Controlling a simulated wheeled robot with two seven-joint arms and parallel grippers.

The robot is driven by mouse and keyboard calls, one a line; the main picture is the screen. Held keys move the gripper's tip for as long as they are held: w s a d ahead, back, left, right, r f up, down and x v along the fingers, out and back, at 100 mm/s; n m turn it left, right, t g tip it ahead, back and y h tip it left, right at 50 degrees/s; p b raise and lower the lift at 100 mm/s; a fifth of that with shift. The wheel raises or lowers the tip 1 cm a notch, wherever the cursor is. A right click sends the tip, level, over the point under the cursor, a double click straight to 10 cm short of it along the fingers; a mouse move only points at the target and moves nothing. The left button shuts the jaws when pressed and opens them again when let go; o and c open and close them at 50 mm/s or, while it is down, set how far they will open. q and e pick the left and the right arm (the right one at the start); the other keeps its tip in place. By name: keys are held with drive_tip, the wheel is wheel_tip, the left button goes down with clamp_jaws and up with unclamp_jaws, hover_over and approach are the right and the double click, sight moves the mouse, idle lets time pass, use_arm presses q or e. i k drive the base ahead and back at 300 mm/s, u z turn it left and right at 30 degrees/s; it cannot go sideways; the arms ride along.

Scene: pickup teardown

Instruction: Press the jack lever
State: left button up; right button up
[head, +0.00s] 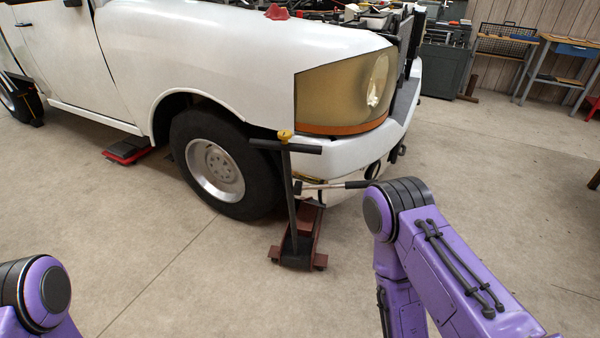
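The jack lever (291,205) is a dark upright handle with a black crossbar and a yellow knob (285,135) on top. It leans slightly and rises from a dark red floor jack (312,225). The jack stands on the floor at the front corner of the white pickup (220,60), beside the front wheel (217,168); part of it is hidden under the bumper. My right arm's purple elbow shows right of the jack, and my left arm's joint shows at the lower left. Both grippers are outside the picture, and nothing of mine is seen touching the lever.
A thin bar with a dark grip (330,185) shows between the lever and my right elbow; I cannot tell what supports it. A red jack-like thing (128,149) sits under the truck's side. Workbenches (565,50) stand far right. Floor in front is clear.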

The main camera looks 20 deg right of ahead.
sight(298, 188)
drive_tip(key=u, duration=0.55)
drive_tip(key=k, duration=1.3)
drive_tip(key=u, duration=0.35)
drive_tip(key=i, duration=0.2)
drive_tip(key=z, duration=1.05)
drive_tip(key=i, duration=1.4)
drive_tip(key=u, duration=0.35)
